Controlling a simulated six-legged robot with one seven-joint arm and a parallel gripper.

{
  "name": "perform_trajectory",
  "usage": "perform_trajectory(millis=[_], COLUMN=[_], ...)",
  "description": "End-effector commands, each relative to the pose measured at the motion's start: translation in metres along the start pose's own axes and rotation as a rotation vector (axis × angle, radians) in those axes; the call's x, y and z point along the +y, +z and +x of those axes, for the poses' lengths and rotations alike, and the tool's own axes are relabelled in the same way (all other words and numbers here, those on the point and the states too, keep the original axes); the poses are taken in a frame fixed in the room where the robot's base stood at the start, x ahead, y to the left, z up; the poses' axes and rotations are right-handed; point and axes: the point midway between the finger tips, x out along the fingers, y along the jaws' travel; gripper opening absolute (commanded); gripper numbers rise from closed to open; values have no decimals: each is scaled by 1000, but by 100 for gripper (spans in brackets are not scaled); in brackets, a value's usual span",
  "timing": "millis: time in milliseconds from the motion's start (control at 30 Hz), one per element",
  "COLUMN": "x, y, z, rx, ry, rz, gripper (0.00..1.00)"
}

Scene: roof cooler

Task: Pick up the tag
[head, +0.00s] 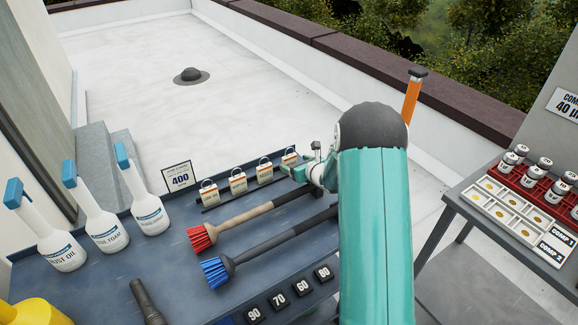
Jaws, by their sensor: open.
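Several white-and-orange tags with looped tops stand in a slanting row on a dark rail. They are the front-left tag (209,194), a second tag (238,184), a third tag (264,172) and the far-right tag (289,159). Their print is too small to read. My gripper (301,165) is open at the right end of the row, close beside the far-right tag. I cannot tell whether it touches that tag. My teal arm hides part of the bench behind it.
On the blue-grey bench (185,255) lie a red-bristled brush (203,236) and a blue-bristled brush (217,269), below the tags. White spray bottles (147,209) stand left, near a "400" sign (179,177). A side table (455,205) at right holds small jars (509,162).

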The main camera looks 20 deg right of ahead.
Motion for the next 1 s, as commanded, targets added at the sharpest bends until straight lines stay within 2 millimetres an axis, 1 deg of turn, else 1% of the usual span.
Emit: perform_trajectory(millis=[33,167,233,400,500,600,800,867,1000], x=[1,1,1,1,0,0,0,0,0], y=[0,0,0,0,0,2,2,2,2], z=[6,14,22,51,63,69,69,69,69], rx=[1,1,0,0,0,0,0,0,0], ry=[1,1,2,2,1,0,0,0,1], rz=[0,1,1,0,0,1,1,1,0], gripper=[76,76,76,76,76,76,76,65,37])
